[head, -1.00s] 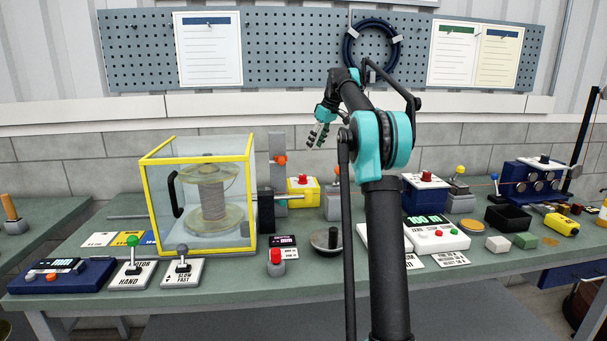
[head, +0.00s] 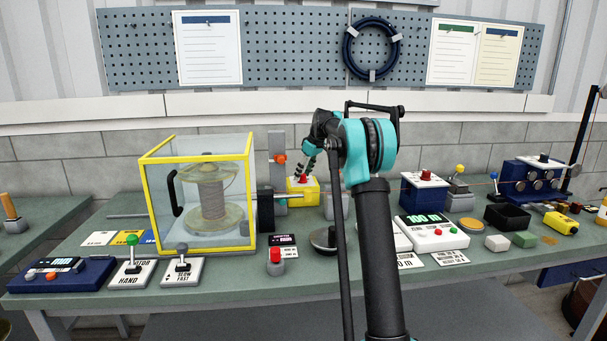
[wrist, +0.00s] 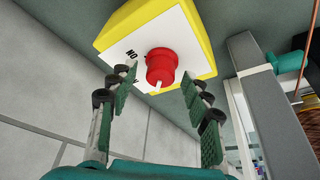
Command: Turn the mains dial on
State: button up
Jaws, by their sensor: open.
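The mains dial is a red knob (wrist: 161,67) with a white pointer mark, on the white top plate of a yellow box (wrist: 118,30). Part of the lettering, "NO" upside down in the picture, shows beside it. In the head view the yellow box (head: 301,197) stands at the back of the bench, right of the spool case, with the red dial (head: 303,178) on top. My gripper (wrist: 158,84) is open, with one finger on each side of the dial and a gap to it. In the head view my gripper (head: 304,168) is just above the box.
A grey post (head: 277,155) with an orange knob stands close left of the yellow box. The yellow-framed clear case (head: 247,220) with the spool is further left. A blue box with a red knob (head: 424,194) stands to the right.

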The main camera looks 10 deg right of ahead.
jog(key=shift+c, duration=0.5)
grip_shut()
jog(key=m+h, duration=0.1)
jog(key=m, duration=0.1)
jog(key=shift+a+m+t, duration=0.15)
jog(key=shift+m+t, duration=0.15)
jog(key=shift+m, duration=0.1)
jog(key=m, duration=0.2)
jog(key=m+h, duration=0.1)
jog(key=m, duration=0.1)
jog(key=shift+a+t+h, duration=0.15)
jog(key=shift+t+h, duration=0.15)
jog(key=m+h, duration=0.1)
jog(key=m, duration=0.2)
jog(key=m+h, duration=0.1)
jog(key=m, duration=0.2)
jog(key=shift+a, duration=0.1)
jog(key=shift+m, duration=0.4)
